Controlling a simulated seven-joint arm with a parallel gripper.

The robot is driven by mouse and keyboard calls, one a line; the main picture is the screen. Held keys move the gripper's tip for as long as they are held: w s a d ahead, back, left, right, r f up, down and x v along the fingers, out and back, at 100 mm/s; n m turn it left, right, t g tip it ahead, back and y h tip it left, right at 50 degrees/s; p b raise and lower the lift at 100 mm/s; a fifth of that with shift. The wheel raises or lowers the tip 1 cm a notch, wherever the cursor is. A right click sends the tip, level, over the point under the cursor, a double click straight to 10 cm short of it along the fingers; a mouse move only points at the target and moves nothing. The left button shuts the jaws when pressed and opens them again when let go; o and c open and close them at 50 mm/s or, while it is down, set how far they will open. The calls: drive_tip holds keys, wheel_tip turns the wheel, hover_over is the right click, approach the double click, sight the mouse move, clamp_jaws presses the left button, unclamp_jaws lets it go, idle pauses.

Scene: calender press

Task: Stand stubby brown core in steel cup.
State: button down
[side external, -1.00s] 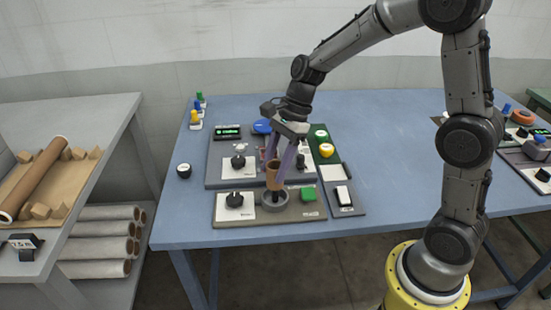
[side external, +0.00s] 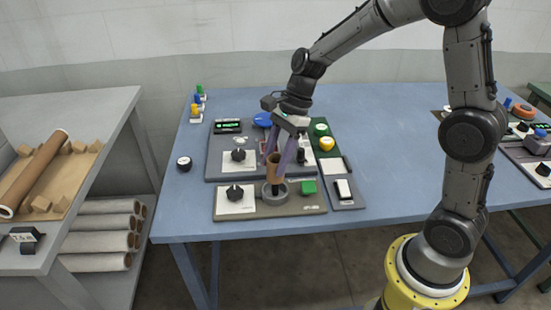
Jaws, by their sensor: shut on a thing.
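The stubby brown core (side external: 273,167) is upright between the fingers of my gripper (side external: 278,160), which is shut on it. The steel cup (side external: 272,198) is a grey ring on the front panel of the blue table. The core's lower end is over the cup, close to its opening. A dark shape shows inside the cup below the core. I cannot tell whether the core's end is inside the rim or just above it.
A rear panel has a green display (side external: 228,126) and another knob (side external: 238,155). Yellow (side external: 326,143) and green buttons stand right.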

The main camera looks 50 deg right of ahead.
sight(275, 178)
drive_tip(key=shift+f, duration=0.1)
idle(0.3)
drive_tip(key=shift+f, duration=1.45)
drive_tip(key=shift+f, duration=0.25)
drive_tip(key=shift+f, duration=0.8)
drive_tip(key=shift+f, duration=0.4)
idle(0.5)
unclamp_jaws()
idle(0.5)
drive_tip(key=shift+r, duration=0.1)
